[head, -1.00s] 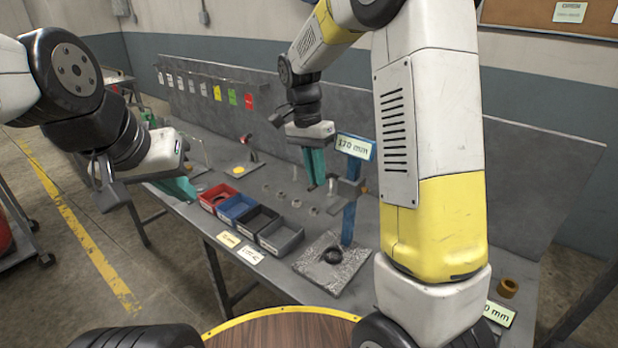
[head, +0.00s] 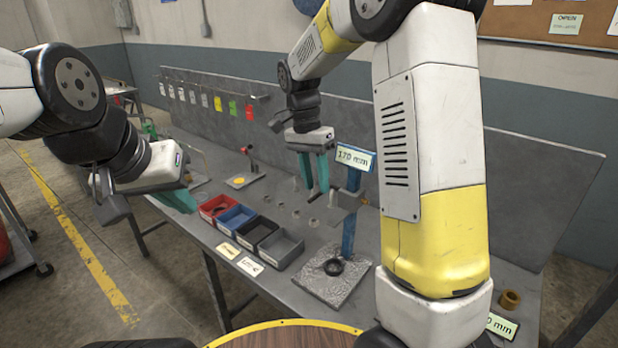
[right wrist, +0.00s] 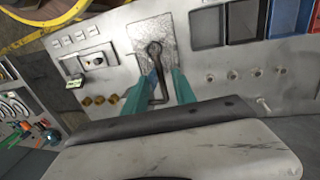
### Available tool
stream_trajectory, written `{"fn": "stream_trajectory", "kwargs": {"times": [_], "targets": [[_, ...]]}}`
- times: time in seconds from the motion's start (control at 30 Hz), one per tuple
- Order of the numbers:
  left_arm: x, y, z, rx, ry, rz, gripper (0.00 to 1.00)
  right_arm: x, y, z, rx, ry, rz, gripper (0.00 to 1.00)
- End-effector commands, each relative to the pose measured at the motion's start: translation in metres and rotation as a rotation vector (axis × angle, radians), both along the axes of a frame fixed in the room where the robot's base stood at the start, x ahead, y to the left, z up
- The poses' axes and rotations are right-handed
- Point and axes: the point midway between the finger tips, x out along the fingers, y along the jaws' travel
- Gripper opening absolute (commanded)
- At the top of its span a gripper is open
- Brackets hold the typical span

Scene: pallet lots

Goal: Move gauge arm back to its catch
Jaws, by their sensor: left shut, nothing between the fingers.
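The gauge stand has a blue post (head: 349,222) with a 170 mm label (head: 355,157), rising from a speckled grey plate (head: 326,284). A grey gauge arm (head: 345,198) sticks out partway up the post. A black ring (head: 333,266) lies on the plate. My right gripper (head: 315,192) points down just left of the arm, its teal fingers apart. In the right wrist view, a dark bar (right wrist: 158,85) shows between the fingers (right wrist: 160,102); I cannot tell whether they touch it. My left gripper (head: 190,207) is shut and empty, left of the bins.
Red (head: 217,208), blue (head: 236,219), black (head: 254,233) and grey (head: 281,250) bins line the bench's front edge. Several small round pieces stand behind them. A brown ring (head: 509,299) sits at the right.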

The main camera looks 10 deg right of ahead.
Motion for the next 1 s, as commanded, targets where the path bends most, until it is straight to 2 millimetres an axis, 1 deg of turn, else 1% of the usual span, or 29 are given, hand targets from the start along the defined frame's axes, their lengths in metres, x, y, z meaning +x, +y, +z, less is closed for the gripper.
{"fn": "stream_trajectory", "kwargs": {"times": [0.03, 0.2, 0.3, 0.4, 0.53, 0.83, 0.93, 1.0], "targets": [[0.000, 0.000, 0.000, 0.000, 0.000, 0.000, 0.00, 0.002, 0.002, 0.008, 0.001, -0.004, 0.000, 0.33], [0.000, 0.000, 0.000, 0.000, 0.000, 0.000, 0.00, 0.006, 0.006, 0.038, 0.001, -0.004, 0.000, 0.33], [0.000, 0.000, 0.000, 0.000, 0.000, 0.000, 0.00, 0.008, 0.008, 0.052, 0.001, -0.004, 0.000, 0.33], [0.000, 0.000, 0.000, 0.000, 0.000, 0.000, 0.00, 0.009, 0.009, 0.062, 0.001, -0.002, 0.001, 0.33], [0.000, 0.000, 0.000, 0.000, 0.000, 0.000, 0.00, 0.009, 0.010, 0.067, 0.000, 0.000, 0.001, 0.33], [0.000, 0.000, 0.000, 0.000, 0.000, 0.000, 0.00, 0.008, 0.009, 0.068, 0.005, -0.002, 0.005, 0.33], [0.000, 0.000, 0.000, 0.000, 0.000, 0.000, 0.00, 0.001, 0.004, 0.074, 0.030, -0.020, 0.031, 0.33], [0.000, 0.000, 0.000, 0.000, 0.000, 0.000, 0.00, -0.009, -0.002, 0.081, 0.064, -0.045, 0.073, 0.33]]}}
